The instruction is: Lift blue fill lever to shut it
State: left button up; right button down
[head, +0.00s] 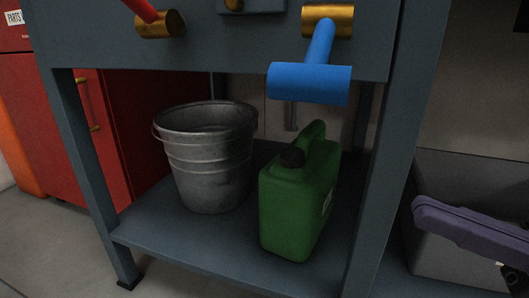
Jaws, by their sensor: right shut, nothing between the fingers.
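The blue fill lever (310,82) is at the top centre-right of the head view. It has a thick blue crossbar on a short blue stem, which slants down from a brass pivot (327,20) on the grey panel. My right gripper (425,212), purple, reaches in from the right edge. It is shut and empty, below and to the right of the lever and clearly apart from it. My left gripper is not in view.
A red lever (141,8) on a brass pivot is at top left. A metal bucket (210,165) and a green jerrycan (290,205) stand on the lower shelf (180,250). The grey frame leg (385,170) stands between my right gripper and the jerrycan. A red cabinet (60,130) is at left.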

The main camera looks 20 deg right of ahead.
aim_at(320, 47)
jog(key=w+a+r+b, duration=0.1)
jog(key=w+a+r, duration=0.3)
jog(key=a+r, duration=0.2)
jog(key=shift+s+x, duration=0.2)
jog(key=shift+x, duration=0.85)
jog(key=shift+a, duration=0.2)
